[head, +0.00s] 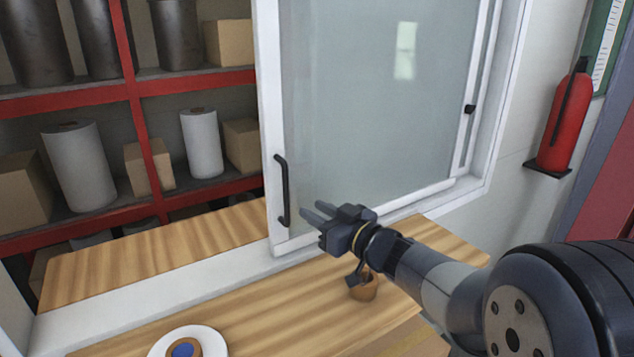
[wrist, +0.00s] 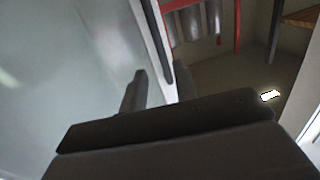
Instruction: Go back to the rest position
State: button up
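My gripper (head: 312,209) is held out over the wooden counter in front of the sliding glass window. Its two fingers stand apart with nothing between them, so it is open and empty. The window's black handle (head: 282,190) is just left of my fingertips in the head view, with a small gap showing. In the wrist view the fingers (wrist: 158,80) point towards a dark upright bar, seemingly the handle (wrist: 156,40), on the white frame edge. The glass pane (head: 370,120) covers the right part of the opening; the left part is open.
A white plate (head: 212,340) with a brown, blue-filled cup (head: 183,349) is at the counter's front. Red shelves (head: 200,82) with rolls and boxes lie beyond. A fire extinguisher (head: 566,120) hangs right.

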aim_at(285, 195)
jog(key=p+x, duration=0.1)
jog(key=x, duration=0.9)
jog(key=shift+a+p, duration=0.1)
jog(key=shift+p, duration=0.3)
jog(key=shift+s+a, duration=0.2)
jog(key=shift+a, duration=0.1)
jog(key=shift+w+d, duration=0.1)
